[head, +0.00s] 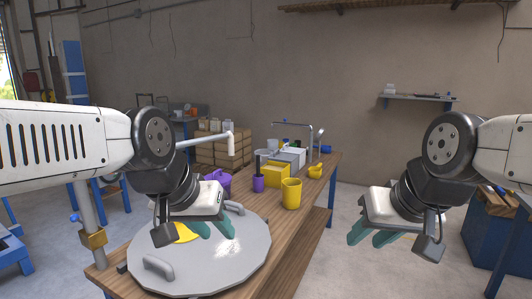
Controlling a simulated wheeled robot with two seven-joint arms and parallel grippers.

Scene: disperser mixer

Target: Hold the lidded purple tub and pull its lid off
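A purple tub (222,179) stands on the wooden table, just behind my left gripper, which hides part of it. I cannot make out its lid clearly. My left gripper (213,229) is above the large round grey plate, in front of the tub and apart from it. Its teal fingers are spread and nothing shows between them. My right gripper (372,236) hangs over the floor to the right of the table, far from the tub. Its fingers are also spread and empty.
The round grey plate (245,258) with handles covers the table's near end; a yellow item (187,233) shows there. A small purple cup (258,183), a yellow cup (291,194) and a yellow box (275,175) stand farther back on the wooden table (307,225). Open floor lies right.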

